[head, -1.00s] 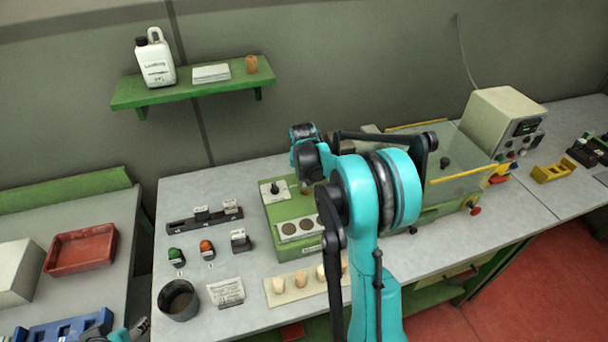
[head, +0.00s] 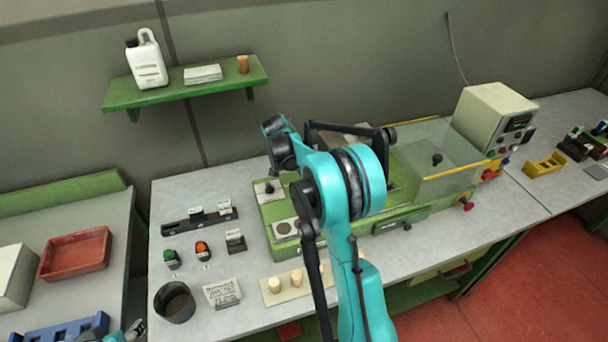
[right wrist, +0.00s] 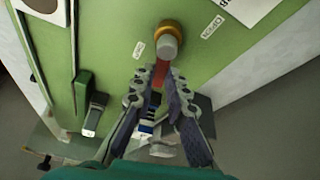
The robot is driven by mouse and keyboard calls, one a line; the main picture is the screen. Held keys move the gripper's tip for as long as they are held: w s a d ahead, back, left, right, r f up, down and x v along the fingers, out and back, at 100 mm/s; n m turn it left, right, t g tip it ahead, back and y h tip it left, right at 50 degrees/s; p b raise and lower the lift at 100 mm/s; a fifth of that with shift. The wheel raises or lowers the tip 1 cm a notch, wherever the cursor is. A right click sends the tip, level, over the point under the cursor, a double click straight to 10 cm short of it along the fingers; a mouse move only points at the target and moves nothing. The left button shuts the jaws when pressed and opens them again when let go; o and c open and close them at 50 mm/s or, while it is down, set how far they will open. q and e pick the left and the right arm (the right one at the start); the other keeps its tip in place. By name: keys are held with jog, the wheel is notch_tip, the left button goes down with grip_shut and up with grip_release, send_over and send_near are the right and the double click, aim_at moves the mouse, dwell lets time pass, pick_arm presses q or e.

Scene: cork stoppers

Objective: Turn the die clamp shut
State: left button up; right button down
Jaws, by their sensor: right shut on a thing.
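In the right wrist view, the die clamp is a red lever (right wrist: 158,76) below a round grey knob with a brass collar (right wrist: 168,42) on a green panel. Small white labels flank the knob; the right one appears to read OPEN. The lever points down from the knob. My right gripper (right wrist: 161,72) is shut on the red lever, one finger on each side. In the head view my right arm covers the clamp and its own gripper. Part of my left gripper (head: 136,329) shows at the bottom left edge; its fingers are not clear.
The green machine (head: 283,250) stands on the grey bench (head: 205,272). In front of it is a board with several corks (head: 268,297). A clear cover (head: 440,165) is at right.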

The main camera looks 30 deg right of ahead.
jog(key=shift+s+m+g, duration=0.15)
jog(key=shift+m+g, duration=0.15)
jog(key=shift+m, duration=0.45)
jog(key=shift+s+m+g, duration=0.15)
jog(key=shift+m+g, duration=0.15)
jog(key=shift+m, duration=0.45)
jog(key=shift+a, duration=0.1)
jog(key=c, duration=1.5)
grip_release()
jog(key=shift+c, duration=0.2)
jog(key=v, duration=1.2)
